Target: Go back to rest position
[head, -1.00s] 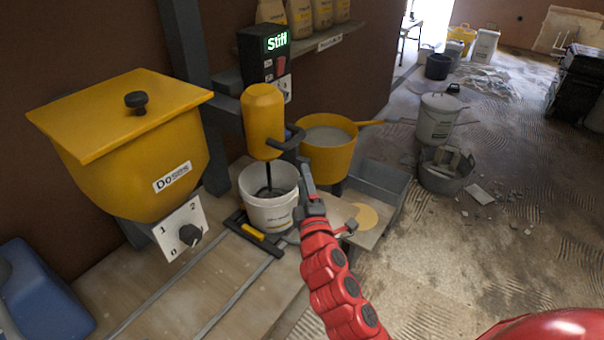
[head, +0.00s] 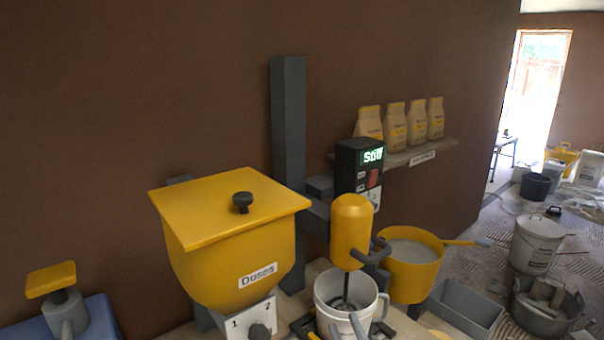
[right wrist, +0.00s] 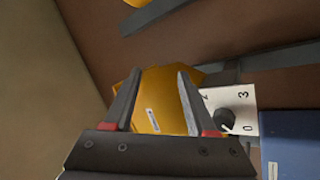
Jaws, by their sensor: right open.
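My right gripper (right wrist: 158,72) is open in the right wrist view, with nothing held between its fingers. Beyond the fingers are the yellow hopper (right wrist: 165,90) and its white dial panel (right wrist: 232,108). The rest of that arm is out of the picture. My left gripper is not in view.
The hopper (head: 235,250) marked "Doses" stands left of the yellow mixer (head: 351,230). A yellow tub (head: 411,262) and a grey bin (head: 465,305) stand to the right. A shelf (head: 420,152) holds several bags. A blue container (head: 95,325) is at lower left.

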